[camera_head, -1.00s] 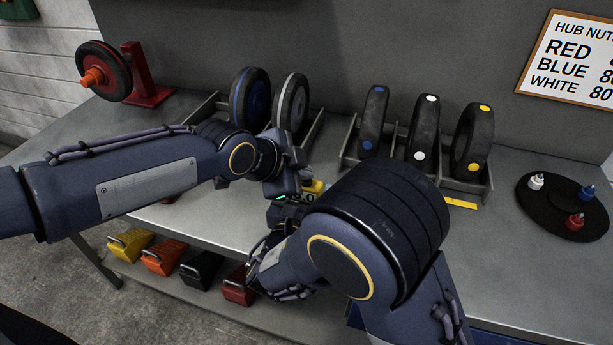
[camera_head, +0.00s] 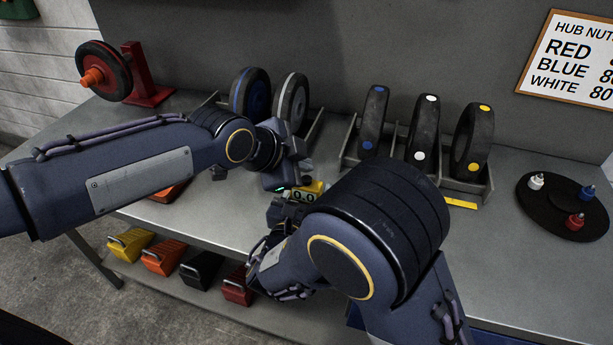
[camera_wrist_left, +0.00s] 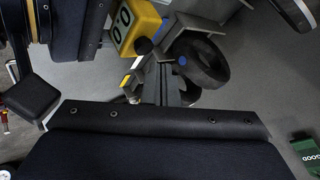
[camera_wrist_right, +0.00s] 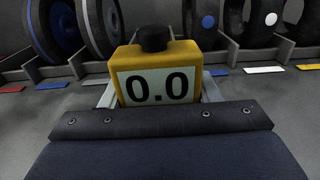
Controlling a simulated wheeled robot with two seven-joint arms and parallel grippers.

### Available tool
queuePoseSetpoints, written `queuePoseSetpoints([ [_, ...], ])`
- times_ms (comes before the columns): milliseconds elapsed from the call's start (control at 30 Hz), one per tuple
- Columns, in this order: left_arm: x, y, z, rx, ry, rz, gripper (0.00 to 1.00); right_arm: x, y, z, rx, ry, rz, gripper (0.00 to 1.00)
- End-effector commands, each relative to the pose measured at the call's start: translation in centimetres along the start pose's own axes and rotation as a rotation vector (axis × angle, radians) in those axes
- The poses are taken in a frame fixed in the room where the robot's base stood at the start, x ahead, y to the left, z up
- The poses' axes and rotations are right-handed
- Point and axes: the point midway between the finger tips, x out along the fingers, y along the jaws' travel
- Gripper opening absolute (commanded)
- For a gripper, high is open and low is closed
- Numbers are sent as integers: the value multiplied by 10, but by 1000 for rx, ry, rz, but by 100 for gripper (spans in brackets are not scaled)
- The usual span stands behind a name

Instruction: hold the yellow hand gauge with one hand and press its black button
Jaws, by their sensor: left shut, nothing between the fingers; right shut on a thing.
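The yellow hand gauge (camera_wrist_right: 190,58) is upright in the right wrist view, its display reading 0.0. Its black button (camera_wrist_right: 153,38) is on top, with nothing over it in that view. My right gripper (camera_wrist_right: 158,95) is shut on the gauge, a finger at each side. In the head view the gauge (camera_head: 313,188) is partly hidden by my arms. My left gripper (camera_head: 284,180) is shut and empty, close beside the gauge. In the left wrist view, the gauge (camera_wrist_left: 138,25) and button (camera_wrist_left: 143,46) lie near the shut left fingers (camera_wrist_left: 165,85), apparently apart.
Racks with several wheels (camera_head: 425,130) stand behind on the grey bench (camera_head: 395,235). A red stand with a wheel (camera_head: 105,72) is at back left. A dark round tray (camera_head: 545,220) with coloured nuts is at right. Several coloured chocks (camera_head: 163,257) sit on a lower shelf.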

Motion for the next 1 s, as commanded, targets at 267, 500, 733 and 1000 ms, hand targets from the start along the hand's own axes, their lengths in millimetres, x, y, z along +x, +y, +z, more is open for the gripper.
queuePoseSetpoints([
  [267,-20,-15,-15,0,2,-3,0,0,0,0,0,0,0,29],
  [500,-32,-23,-24,1,1,-1,0,0,0,0,0,0,0,29],
  [733,-33,-24,-24,0,1,0,0,0,0,0,0,0,0,29],
  [1000,-33,-24,-24,0,1,-1,0,0,0,0,0,0,0,29],
])
